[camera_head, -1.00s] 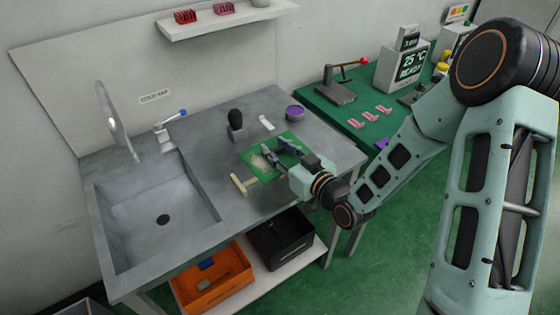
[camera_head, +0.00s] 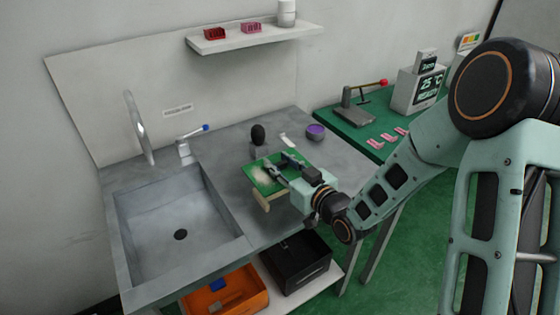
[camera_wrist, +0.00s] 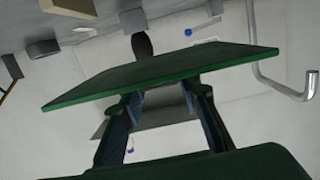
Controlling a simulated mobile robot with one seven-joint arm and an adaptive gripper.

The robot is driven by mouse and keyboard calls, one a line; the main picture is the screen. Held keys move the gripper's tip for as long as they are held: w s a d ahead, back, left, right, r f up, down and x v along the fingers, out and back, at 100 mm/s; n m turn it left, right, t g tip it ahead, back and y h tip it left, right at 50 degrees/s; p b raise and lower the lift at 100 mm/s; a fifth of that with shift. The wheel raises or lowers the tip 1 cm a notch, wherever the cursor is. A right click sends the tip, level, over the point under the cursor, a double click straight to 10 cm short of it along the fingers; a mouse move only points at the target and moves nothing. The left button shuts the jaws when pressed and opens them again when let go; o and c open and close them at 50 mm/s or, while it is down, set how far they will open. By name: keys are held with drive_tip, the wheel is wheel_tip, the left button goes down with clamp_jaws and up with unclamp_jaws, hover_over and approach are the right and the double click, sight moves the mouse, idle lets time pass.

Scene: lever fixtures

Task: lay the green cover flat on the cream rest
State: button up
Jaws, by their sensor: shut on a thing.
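The green cover (camera_head: 264,187) is a flat panel above the grey counter in the head view. It also shows in the wrist view (camera_wrist: 165,78) as a thin, slanted slab across my fingers. My gripper (camera_head: 279,171) is shut on the green cover; its two fingers also show in the wrist view (camera_wrist: 163,105). The cream rest (camera_head: 262,201) peeks out under the cover's front edge, with the rest of it hidden. In the wrist view a cream block (camera_wrist: 68,7) shows at the top left. I cannot tell whether cover and rest touch.
A dark rounded knob on a grey block (camera_head: 258,137) stands just behind the cover. A purple bowl (camera_head: 316,132) is at the back right. The sink (camera_head: 180,222) and blue-tipped tap lever (camera_head: 195,132) are to the left. A red-knobbed lever (camera_head: 362,95) stands on the green table.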

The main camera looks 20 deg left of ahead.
wheel_tip(320, 180, down, 6)
drive_tip(key=b, duration=0.4)
drive_tip(key=shift+f, duration=0.25)
drive_tip(key=o, duration=1.3)
drive_tip(key=shift+s+d, duration=0.1)
